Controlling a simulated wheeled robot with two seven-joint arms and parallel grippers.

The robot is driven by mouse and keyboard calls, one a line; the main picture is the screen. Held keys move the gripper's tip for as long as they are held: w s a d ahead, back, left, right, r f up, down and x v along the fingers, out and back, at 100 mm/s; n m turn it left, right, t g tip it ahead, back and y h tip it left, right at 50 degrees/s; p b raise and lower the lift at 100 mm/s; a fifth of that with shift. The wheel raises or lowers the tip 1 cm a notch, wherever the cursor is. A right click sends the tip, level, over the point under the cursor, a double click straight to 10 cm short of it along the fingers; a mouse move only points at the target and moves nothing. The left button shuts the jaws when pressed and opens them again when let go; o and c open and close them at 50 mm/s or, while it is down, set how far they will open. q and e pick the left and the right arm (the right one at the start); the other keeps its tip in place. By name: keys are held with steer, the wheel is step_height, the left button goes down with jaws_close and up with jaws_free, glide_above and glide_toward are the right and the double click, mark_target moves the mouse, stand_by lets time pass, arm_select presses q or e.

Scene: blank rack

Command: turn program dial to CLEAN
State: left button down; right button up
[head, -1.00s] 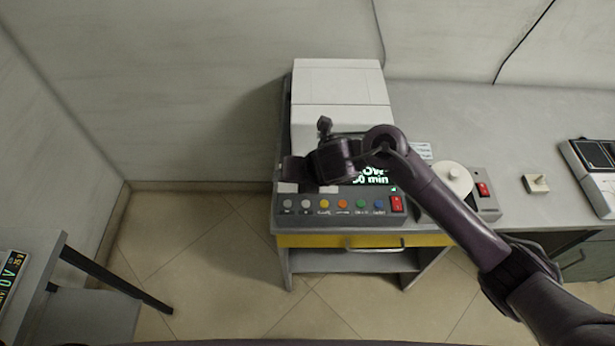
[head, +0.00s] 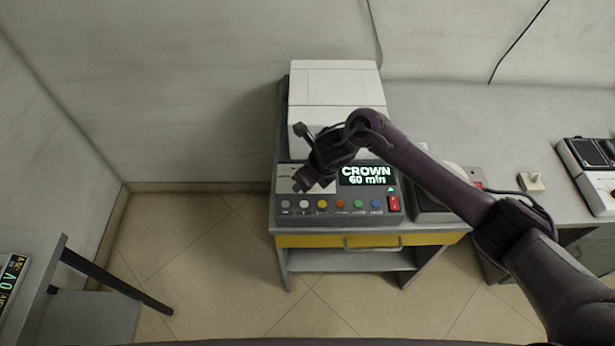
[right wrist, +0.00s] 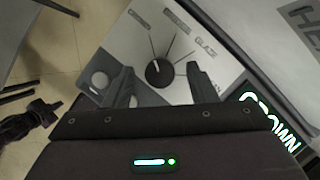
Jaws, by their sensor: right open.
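The furnace control panel (head: 384,206) has a lit display (head: 363,175) reading CROWN 60 min. In the right wrist view, the black round program dial (right wrist: 158,73) sits on a light plate with several lines fanning out to labels. Its white mark points up towards the leftmost line; the right label looks like GLAZE, the others are hard to read. My right gripper (right wrist: 163,85) is open, its fingers on either side of the dial's lower part; I cannot tell whether they touch it. In the head view my right gripper (head: 301,184) hides the dial.
A row of coloured buttons (head: 340,204) and a red switch (head: 394,203) lie along the panel's front. The white furnace body (head: 335,85) stands behind. A dark jointed part (right wrist: 28,120), perhaps my left gripper, shows at the wrist view's left edge.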

steer(key=shift+f, duration=0.15)
steer(key=c, duration=1)
